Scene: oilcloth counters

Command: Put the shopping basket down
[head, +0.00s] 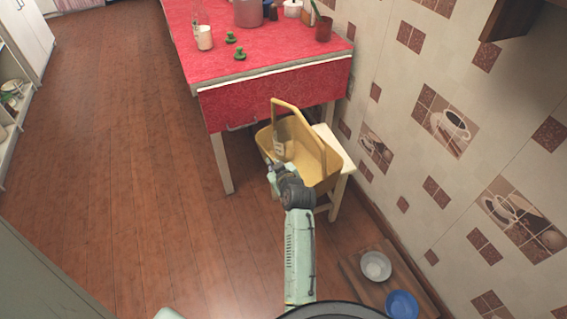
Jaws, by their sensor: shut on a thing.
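The yellow shopping basket (318,172) is upright in the middle of the head view, with its handles raised. It is in front of the red-covered table and overlaps the left part of a small white stool (345,160). I cannot tell whether its base touches the stool or hangs just above it. My gripper (275,166) is at the near left side of the basket and is shut on it. The exact grip point is hidden by my wrist. A greyish patch shows inside the basket, too small to make out.
The table with a red oilcloth (270,60) stands behind, holding a jar, cups and small green-topped things. The tiled wall (470,100) is close on the right. A white bowl (375,266) and a blue bowl (402,305) lie at lower right. The wooden floor (110,150) is clear on the left.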

